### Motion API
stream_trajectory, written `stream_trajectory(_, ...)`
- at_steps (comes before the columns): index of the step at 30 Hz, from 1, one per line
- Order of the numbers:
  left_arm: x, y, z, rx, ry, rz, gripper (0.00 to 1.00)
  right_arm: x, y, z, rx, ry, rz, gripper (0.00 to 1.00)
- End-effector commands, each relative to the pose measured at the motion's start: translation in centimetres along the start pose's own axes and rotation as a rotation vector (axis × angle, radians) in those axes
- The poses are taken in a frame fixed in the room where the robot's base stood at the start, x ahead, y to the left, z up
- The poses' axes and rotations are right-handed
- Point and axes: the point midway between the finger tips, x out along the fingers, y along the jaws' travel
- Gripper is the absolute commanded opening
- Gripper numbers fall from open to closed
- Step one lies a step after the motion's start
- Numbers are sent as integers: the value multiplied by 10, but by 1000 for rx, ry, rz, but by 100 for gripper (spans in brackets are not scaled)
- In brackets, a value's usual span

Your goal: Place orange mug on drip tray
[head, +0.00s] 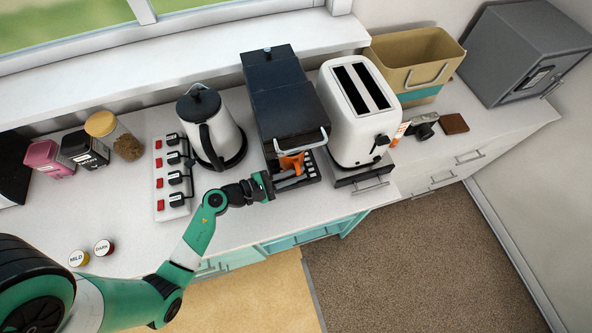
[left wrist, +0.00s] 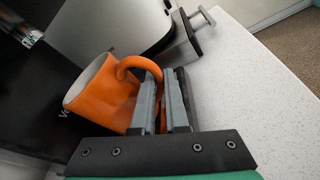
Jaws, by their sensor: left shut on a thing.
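The orange mug (head: 291,163) is at the front of the black coffee machine (head: 284,95), partly hidden under the machine's metal handle. The dark slotted drip tray (head: 310,174) shows beside and below the mug; I cannot tell whether the mug touches it. My left gripper (head: 284,182) reaches in from the left at the tray's front. In the left wrist view the gripper (left wrist: 163,103) is shut on the handle of the mug (left wrist: 98,98), whose open rim faces left. My right gripper is not in view.
A kettle (head: 214,133) stands left of the machine, beside a power strip (head: 171,178). A white toaster (head: 353,115) stands close on the right. The counter front is clear around two round lids (head: 103,247) at the left.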

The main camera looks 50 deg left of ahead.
Motion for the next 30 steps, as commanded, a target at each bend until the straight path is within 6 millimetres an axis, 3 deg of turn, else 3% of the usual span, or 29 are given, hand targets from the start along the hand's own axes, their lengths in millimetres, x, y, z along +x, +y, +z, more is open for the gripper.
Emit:
stream_trajectory(1,0,-1,-2,0,0,0,13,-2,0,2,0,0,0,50)
stream_trajectory(6,0,-1,-1,0,0,0,42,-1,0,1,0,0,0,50)
stream_trajectory(20,-1,2,4,0,0,0,42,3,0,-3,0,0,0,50)
stream_trajectory(23,-13,2,0,-3,3,4,42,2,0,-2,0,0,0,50)
stream_trajectory(30,-71,2,0,-4,6,9,42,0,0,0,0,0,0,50)
